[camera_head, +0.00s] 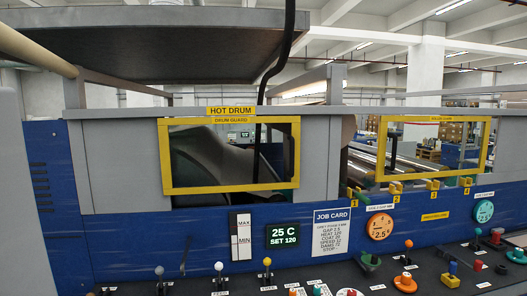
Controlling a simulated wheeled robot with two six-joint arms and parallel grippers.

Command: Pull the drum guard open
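The drum guard (230,188) is a yellow rectangular frame around a see-through window, left of centre in the head view. A yellow strip reading "DRUM GUARD" (233,120) runs along its top edge, under a "HOT DRUM" sign (231,110). The guard sits upright across the opening in the grey housing and looks closed. A dark grey rounded shape (205,155) shows behind the window. No separate handle on the guard can be made out. Neither of my grippers is in view.
A second yellow-framed guard (478,150) stands at the right. Below are a green display reading "25 C SET 120" (283,235), a job card (332,233) and round dials (380,226). Several levers and knobs (405,283) stand on the dark front ledge.

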